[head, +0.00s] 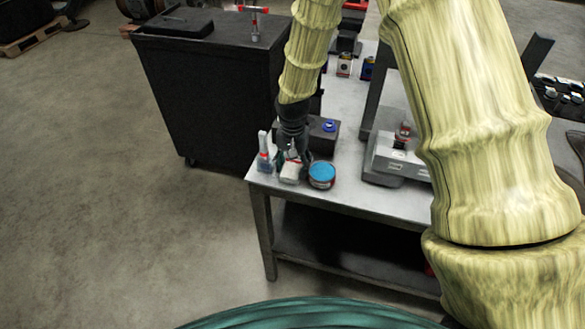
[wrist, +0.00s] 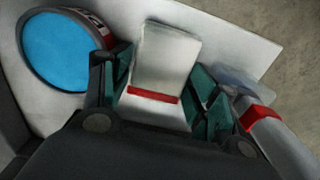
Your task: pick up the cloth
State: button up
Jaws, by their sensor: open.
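The cloth (head: 291,172) is a whitish folded piece near the front left corner of the table. In the wrist view the cloth (wrist: 166,60) is pale with a red stripe, and it lies between the two fingers of my gripper (wrist: 160,92). My gripper (head: 291,160) points down at it from above in the head view. The fingers are open, one on each side of the cloth. I cannot tell whether either finger touches it. The near part of the cloth is hidden behind the gripper body.
A round tin with a blue top (head: 322,173) stands close to the right of the cloth. A spray bottle (head: 263,152) with a red band stands close to its left. A dark box (head: 322,140) is behind. The table's front edge (head: 340,207) is near.

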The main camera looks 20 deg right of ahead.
jog(key=shift+f, duration=0.35)
jog(key=shift+s, duration=0.15)
jog(key=c, duration=0.7)
jog(key=shift+o, duration=0.2)
jog(key=shift+r+b, duration=0.5)
jog(key=shift+r, duration=0.3)
jog(key=shift+r+b, duration=0.4)
jog(key=shift+r, duration=0.45)
jog(key=s+d+r+b, duration=0.1)
jog(key=s+b, duration=0.1)
jog(key=s, duration=0.5)
jog(key=s+d+b, duration=0.2)
jog(key=s, duration=0.6)
jog(key=shift+s+r, duration=0.3)
jog(key=shift+r, duration=0.05)
